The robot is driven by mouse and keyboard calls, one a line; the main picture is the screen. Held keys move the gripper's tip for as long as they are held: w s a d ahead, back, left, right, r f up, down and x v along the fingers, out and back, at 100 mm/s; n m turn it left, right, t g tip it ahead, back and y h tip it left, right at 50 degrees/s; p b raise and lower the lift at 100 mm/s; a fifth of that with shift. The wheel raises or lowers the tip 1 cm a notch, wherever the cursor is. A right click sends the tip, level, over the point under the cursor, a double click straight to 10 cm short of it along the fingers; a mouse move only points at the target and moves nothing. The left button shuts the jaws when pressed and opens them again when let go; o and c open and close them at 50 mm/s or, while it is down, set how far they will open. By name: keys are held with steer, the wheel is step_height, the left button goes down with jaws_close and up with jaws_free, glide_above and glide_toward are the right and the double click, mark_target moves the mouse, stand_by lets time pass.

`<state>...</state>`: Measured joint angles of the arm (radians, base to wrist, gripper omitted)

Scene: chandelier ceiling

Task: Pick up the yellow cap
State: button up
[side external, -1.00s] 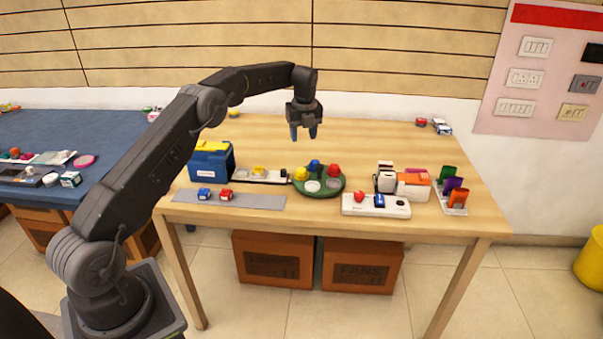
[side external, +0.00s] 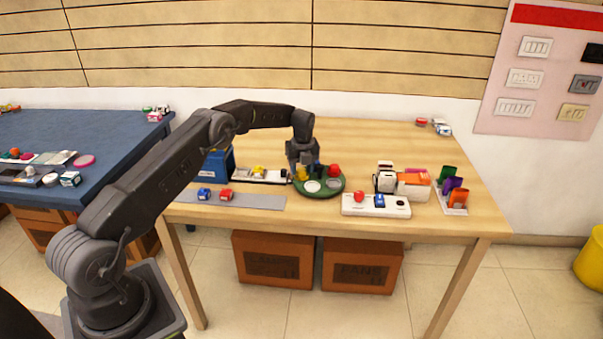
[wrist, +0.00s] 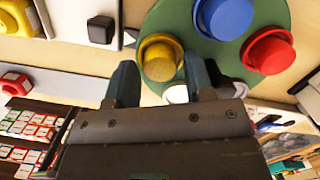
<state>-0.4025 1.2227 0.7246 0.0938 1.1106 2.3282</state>
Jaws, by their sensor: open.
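The yellow cap (side external: 302,174) sits on the left part of a round green tray (side external: 319,195). It also shows in the wrist view (wrist: 160,60), brimmed and seen from above. My gripper (side external: 303,171) is low over the left side of the tray, pointing down. In the wrist view my open gripper (wrist: 162,82) has one finger on each side of the yellow cap, with gaps visible. I cannot tell exactly how far down the fingers reach around it.
A blue box (side external: 216,163) and a white strip (side external: 273,180) lie to the left. A white panel (side external: 394,211) lies to the right.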

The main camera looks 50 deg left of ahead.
steer(key=shift+f, duration=0.2)
steer(key=c, duration=0.7)
steer(key=shift+o, duration=0.2)
steer(key=shift+r, duration=0.1)
